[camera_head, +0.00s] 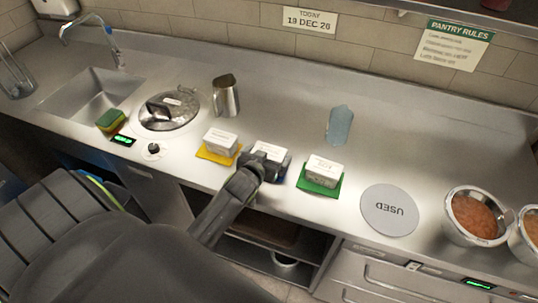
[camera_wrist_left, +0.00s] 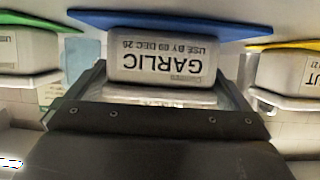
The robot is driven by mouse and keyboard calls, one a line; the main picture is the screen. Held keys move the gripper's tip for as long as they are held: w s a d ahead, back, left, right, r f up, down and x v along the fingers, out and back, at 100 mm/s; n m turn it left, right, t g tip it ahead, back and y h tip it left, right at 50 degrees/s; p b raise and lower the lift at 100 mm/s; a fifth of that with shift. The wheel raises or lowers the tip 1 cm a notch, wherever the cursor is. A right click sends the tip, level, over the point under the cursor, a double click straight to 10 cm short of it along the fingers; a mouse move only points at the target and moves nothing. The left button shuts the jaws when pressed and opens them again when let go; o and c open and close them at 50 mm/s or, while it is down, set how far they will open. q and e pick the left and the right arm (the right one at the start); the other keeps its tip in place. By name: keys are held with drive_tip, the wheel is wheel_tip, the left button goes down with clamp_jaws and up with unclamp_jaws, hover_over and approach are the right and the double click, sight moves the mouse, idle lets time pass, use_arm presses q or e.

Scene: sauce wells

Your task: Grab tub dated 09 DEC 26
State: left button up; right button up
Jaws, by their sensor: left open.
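The middle tub (camera_head: 270,149) is white and sits on a blue mat (camera_head: 285,160), partly hidden by my left gripper (camera_head: 266,165). In the left wrist view this tub (camera_wrist_left: 160,62) appears upside down, its label reading "GARLIC, USE BY 09 DEC 26", on the blue mat (camera_wrist_left: 90,18). My left gripper (camera_wrist_left: 170,80) is open, with its jaws at either side of this tub. Another white tub (camera_head: 220,142) sits on a yellow mat (camera_head: 205,153) to the left. A third (camera_head: 324,170) sits on a green mat (camera_head: 318,188) to the right. My right gripper is not in view.
A metal pitcher (camera_head: 226,97) and a blue translucent cup (camera_head: 340,125) stand behind the tubs. A round grey "USED" disc (camera_head: 389,210) lies to the right, with a bowl (camera_head: 474,216) beyond. A wall sign (camera_head: 310,19) appears to read "TODAY 19 DEC 26".

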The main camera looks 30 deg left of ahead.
use_arm(q)
drive_tip(key=shift+w+a+f, duration=0.1)
drive_tip(key=shift+w+f, duration=0.1)
drive_tip(key=shift+w, duration=0.2)
drive_tip(key=shift+c, duration=0.4)
drive_tip(key=c, duration=0.8)
